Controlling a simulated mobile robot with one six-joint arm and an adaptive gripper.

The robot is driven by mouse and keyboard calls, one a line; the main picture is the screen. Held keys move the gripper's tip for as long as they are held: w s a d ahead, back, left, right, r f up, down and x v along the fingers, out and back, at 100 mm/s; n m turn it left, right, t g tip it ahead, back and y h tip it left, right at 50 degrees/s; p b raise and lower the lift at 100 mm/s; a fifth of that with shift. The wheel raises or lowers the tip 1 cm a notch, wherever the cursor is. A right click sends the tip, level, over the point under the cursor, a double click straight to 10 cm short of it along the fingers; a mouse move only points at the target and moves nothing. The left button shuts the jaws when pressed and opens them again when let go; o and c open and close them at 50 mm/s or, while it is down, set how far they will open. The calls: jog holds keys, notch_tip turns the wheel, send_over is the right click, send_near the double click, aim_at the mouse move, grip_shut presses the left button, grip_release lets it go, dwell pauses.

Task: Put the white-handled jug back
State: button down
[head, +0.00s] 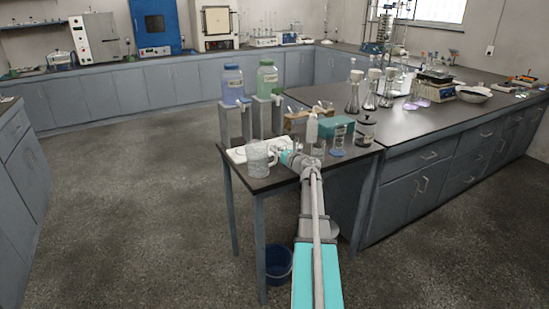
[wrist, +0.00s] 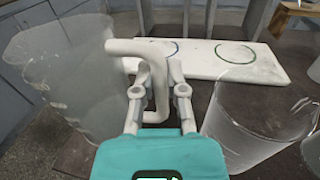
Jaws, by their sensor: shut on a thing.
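The white-handled jug (head: 257,159) is a clear, ribbed vessel over the front left of the small dark table (head: 262,183). In the wrist view the jug (wrist: 55,75) fills the left side, with its thick white handle (wrist: 158,58) reaching toward the middle. My gripper (wrist: 160,90) is shut on the handle, one finger on each side; it shows in the head view (head: 286,158) right of the jug. The jug looks about upright; I cannot tell if its base touches the table. A white board (wrist: 205,55) with dark ring outlines lies behind the handle.
A clear beaker (wrist: 243,125) stands close to the right of my gripper. Two tall stands with a blue bottle (head: 232,84) and a green bottle (head: 267,78) rise behind. A teal box (head: 337,127) and small glassware crowd the table's right side.

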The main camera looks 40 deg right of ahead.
jog(key=shift+f, duration=0.5)
jog(key=shift+b, duration=0.3)
jog(key=c, duration=0.7)
grip_release()
jog(key=s, duration=1.2)
jog(key=shift+a, duration=0.3)
